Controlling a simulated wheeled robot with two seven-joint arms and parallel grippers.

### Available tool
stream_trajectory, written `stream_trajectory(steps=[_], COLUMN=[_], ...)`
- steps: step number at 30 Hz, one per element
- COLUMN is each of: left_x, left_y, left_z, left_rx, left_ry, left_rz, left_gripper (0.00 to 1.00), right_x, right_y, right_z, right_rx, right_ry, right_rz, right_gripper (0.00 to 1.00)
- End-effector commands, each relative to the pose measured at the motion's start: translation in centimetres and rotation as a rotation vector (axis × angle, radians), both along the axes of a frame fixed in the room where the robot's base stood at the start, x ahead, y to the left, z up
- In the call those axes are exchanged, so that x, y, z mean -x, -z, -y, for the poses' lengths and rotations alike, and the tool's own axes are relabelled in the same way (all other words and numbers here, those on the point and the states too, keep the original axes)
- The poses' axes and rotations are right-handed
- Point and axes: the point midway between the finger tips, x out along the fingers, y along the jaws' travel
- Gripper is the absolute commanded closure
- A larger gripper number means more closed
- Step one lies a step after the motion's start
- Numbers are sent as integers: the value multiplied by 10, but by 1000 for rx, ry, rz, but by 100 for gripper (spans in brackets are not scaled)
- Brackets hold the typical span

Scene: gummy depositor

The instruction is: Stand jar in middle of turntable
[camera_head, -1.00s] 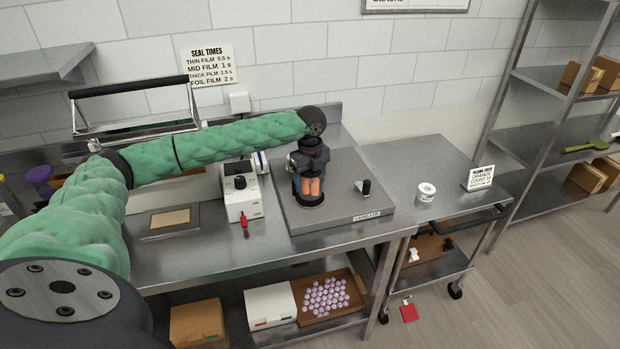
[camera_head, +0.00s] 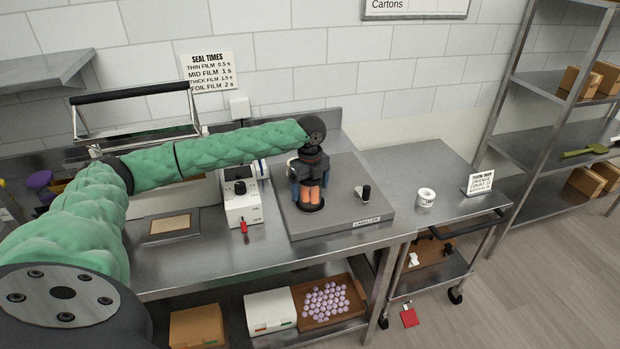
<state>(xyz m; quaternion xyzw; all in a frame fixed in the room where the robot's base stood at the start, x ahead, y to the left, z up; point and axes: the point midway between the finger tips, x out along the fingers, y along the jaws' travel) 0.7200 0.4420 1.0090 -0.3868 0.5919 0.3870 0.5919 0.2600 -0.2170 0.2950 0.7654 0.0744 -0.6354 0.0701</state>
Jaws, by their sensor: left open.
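My left gripper (camera_head: 309,190) points down over the grey labeller plate and is open. Its dark body is above two upright orange shapes. I cannot tell whether these shapes are finger pads or part of the jar, and no jar outline shows clearly. Directly below them is a round black disc, the turntable (camera_head: 311,208), partly covered by the gripper. The labeller plate (camera_head: 345,222) lies flat on the steel bench. My right gripper is not in view.
A short black peg (camera_head: 365,193) stands on the plate to the right. A white sealer (camera_head: 242,204) is close on the left. A cart (camera_head: 425,165) with a white tape roll (camera_head: 426,198) and a sign (camera_head: 480,182) stands to the right. The plate's front right is clear.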

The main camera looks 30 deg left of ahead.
Motion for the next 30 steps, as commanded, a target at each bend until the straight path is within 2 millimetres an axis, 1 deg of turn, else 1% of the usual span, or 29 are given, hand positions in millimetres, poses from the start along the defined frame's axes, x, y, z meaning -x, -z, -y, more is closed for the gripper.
stream_trajectory(steps=[2,5,7,18,21,25,30], left_x=[0,-1,-1,-1,-1,-1,-1], left_y=[-4,-14,-24,-86,-99,-113,-120], left_z=[0,0,0,0,0,0,0], left_rx=[1,1,1,1,1,0,0], left_ry=[0,0,0,-1,0,-1,0], left_rz=[2,3,4,4,2,2,1], left_gripper=[13,13,13,13,13,13,13], right_x=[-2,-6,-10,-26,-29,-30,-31], right_y=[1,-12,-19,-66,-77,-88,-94], right_z=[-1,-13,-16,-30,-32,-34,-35], right_rx=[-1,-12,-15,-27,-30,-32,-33], right_ry=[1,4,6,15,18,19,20], right_rz=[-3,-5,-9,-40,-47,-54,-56], right_gripper=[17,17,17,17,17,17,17])
